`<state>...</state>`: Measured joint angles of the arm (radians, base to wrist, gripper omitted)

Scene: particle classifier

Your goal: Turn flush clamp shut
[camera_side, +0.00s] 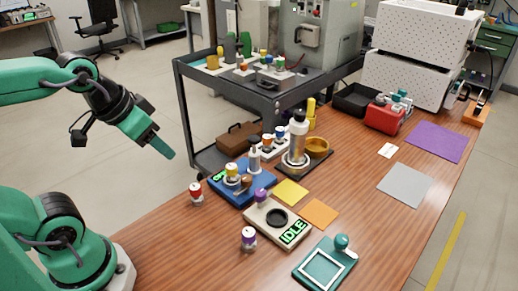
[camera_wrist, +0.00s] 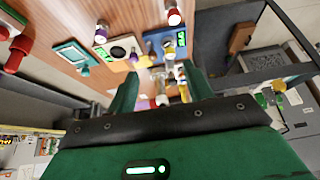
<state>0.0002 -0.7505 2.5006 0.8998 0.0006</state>
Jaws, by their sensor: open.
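My gripper (camera_side: 160,146) hangs in the air left of the bench, well above it and away from the devices. It also shows in the wrist view (camera_wrist: 161,74), with its two green fingers apart and nothing between them. A blue device (camera_side: 228,192) with a small green display stands mid-bench and carries a yellow-capped vial (camera_side: 231,171), a grey upright post (camera_side: 254,160) and a brown knob or lever. The blue device is also in the wrist view (camera_wrist: 150,38), beyond the fingers. No part is clearly recognisable as the flush clamp, and its position cannot be told.
A red-capped vial (camera_side: 195,193) and a purple-capped vial (camera_side: 249,239) stand near the left edge. A beige unit (camera_side: 264,226) displays IDLE. A teal frame (camera_side: 311,284) is in front. A metal cylinder (camera_side: 297,147) stands behind. The bench's front left is bare.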

